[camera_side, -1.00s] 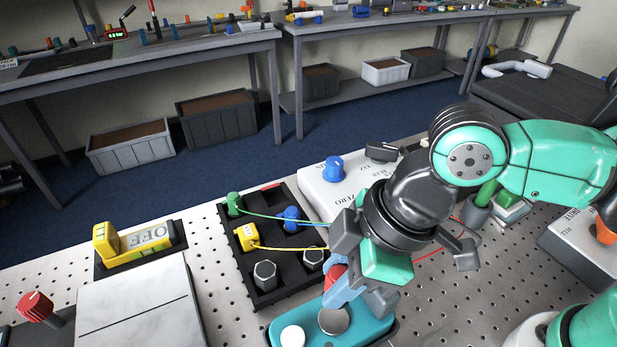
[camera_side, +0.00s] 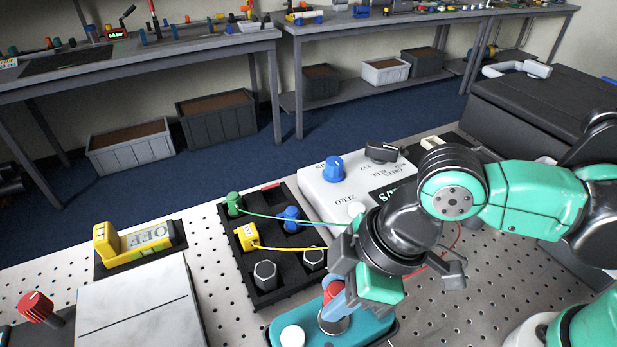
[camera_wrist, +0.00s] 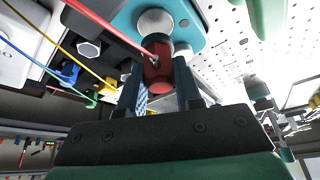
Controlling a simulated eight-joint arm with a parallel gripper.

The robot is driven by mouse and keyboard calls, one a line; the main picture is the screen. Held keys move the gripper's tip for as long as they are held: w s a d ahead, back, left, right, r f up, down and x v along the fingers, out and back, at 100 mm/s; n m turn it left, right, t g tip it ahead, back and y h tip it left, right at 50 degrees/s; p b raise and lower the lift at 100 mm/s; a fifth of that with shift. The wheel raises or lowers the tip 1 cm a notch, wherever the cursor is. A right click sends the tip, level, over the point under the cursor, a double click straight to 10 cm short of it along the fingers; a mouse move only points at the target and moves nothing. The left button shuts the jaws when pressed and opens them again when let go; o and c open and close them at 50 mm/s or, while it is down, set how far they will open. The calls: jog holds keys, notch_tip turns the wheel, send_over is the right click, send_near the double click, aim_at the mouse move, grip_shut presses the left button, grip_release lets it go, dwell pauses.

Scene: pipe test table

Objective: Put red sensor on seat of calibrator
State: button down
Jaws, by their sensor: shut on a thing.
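The red sensor (camera_side: 333,291) is between the fingers of my gripper (camera_side: 338,303), which is shut on it. The red sensor also shows in the wrist view (camera_wrist: 158,72), with its red cable running off to the upper left. The calibrator (camera_side: 373,328) is a teal block at the bottom of the side view, with a white round button (camera_side: 293,337) and a round metal seat (camera_side: 334,326). The seat also shows in the wrist view (camera_wrist: 154,21). The sensor's end is at the seat's near edge there. Fingers partly hide the seat, and I cannot tell whether they touch.
A black tray (camera_side: 270,292) left of the gripper holds green, blue and yellow sensors and metal hex pieces. A white box with a blue knob (camera_side: 333,169) stands behind. A yellow OFF block (camera_side: 137,241) is at the left. Thin cables cross near my gripper.

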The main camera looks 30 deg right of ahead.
jog(key=shift+f, duration=1.4)
dwell(0.7)
jog(key=shift+r, duration=0.1)
dwell(0.5)
jog(key=c, duration=0.5)
grip_release()
jog(key=shift+v, duration=2.8)
